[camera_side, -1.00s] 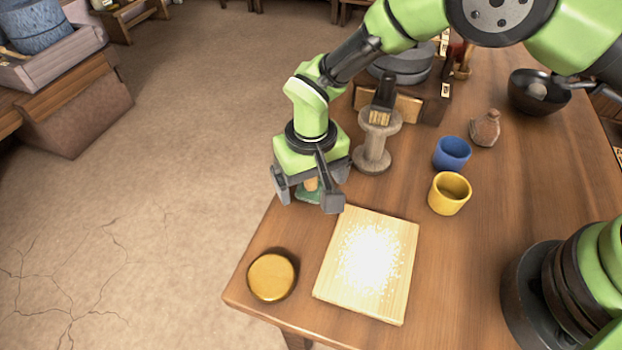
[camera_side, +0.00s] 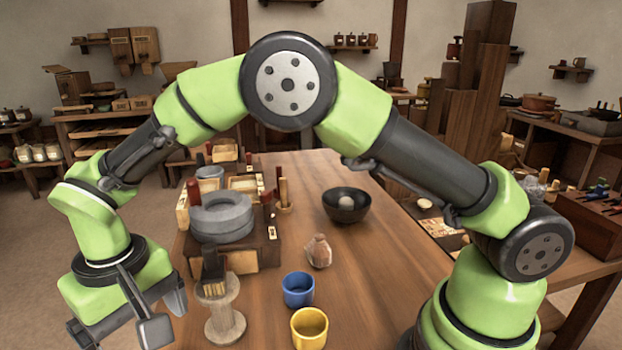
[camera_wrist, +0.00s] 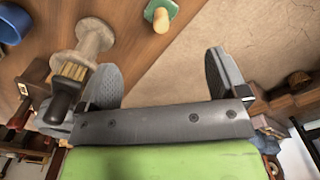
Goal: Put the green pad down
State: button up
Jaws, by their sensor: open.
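The green pad (camera_wrist: 182,14) shows at the top of the wrist view, with a wooden knob (camera_wrist: 161,20) on it. It sits on the wooden table close to the table's edge, partly cut by the frame. My gripper (camera_wrist: 162,75) is open, with nothing between its two grey fingers. The pad is apart from the fingers, beyond their tips. In the side view my gripper (camera_side: 122,325) hangs at the lower left, beside the table, and the pad is out of frame.
A wooden spool-shaped stand (camera_side: 224,318) with a dark-handled brush (camera_side: 213,272) is close to my gripper.

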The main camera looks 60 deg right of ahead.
jog(key=s+d+r+m+t+y, duration=0.1)
jog(key=s+d+r+t, duration=0.15)
jog(key=d+r, duration=0.45)
jog(key=s+d+r+m+t+y, duration=0.1)
jog(key=s+d+r, duration=0.2)
jog(key=d+r, duration=0.5)
jog(key=s+d+r+m+t, duration=0.1)
jog(key=s+d+t, duration=0.1)
jog(key=s, duration=0.4)
jog(key=s+d+r+m+t, duration=0.1)
jog(key=s+d+r, duration=0.1)
jog(key=s, duration=0.5)
jog(key=shift+s+d+t, duration=0.15)
jog(key=shift+d+t, duration=0.15)
jog(key=shift+t, duration=0.05)
